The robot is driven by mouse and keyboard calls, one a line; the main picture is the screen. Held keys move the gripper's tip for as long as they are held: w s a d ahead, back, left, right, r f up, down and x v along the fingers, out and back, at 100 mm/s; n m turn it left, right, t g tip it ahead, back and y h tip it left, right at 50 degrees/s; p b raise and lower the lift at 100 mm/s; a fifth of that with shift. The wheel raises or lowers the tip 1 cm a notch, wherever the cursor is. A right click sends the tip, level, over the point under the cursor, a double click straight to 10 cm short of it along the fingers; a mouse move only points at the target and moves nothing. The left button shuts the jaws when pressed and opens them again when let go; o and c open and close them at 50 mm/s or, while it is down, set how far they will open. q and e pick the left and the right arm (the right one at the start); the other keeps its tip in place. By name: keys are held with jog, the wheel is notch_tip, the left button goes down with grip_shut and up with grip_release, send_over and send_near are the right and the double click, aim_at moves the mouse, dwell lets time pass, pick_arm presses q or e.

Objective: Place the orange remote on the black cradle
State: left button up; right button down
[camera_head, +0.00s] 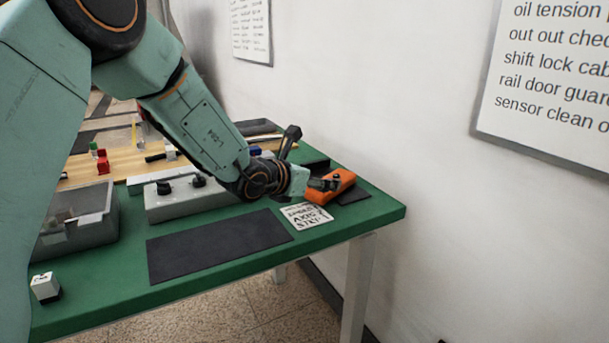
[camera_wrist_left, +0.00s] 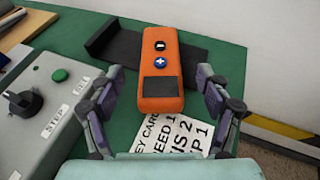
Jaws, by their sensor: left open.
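The orange remote (camera_head: 330,188) is at the right end of the green table; in the left wrist view the remote (camera_wrist_left: 160,85) shows its buttons and dark panel facing up. The black cradle (camera_head: 355,195) is under or behind it, showing on both sides in the left wrist view (camera_wrist_left: 115,48). The remote lies across it, with its near end reaching past the cradle's near edge; the contact is hidden. My left gripper (camera_head: 318,184) is open, its fingers (camera_wrist_left: 168,105) on either side of the remote's near end, with gaps visible. My right gripper is not in view.
A white lettered card (camera_head: 306,216) lies just in front of the remote. A grey control box (camera_head: 185,200) with knobs stands to the left. A dark mat (camera_head: 215,246) lies at the table's front. The wall is close behind the right end.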

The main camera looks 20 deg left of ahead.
pick_arm(q)
jog(key=v, duration=0.5)
jog(key=shift+p, duration=0.35)
jog(key=b+x, duration=0.2)
jog(key=x, duration=0.9)
jog(key=shift+w+d+f, duration=0.1)
jog(key=shift+w+f, duration=0.15)
jog(key=shift+w+f+b, duration=0.25)
jog(key=shift+b, duration=0.1)
jog(key=shift+r, duration=0.2)
jog(key=shift+f, duration=0.15)
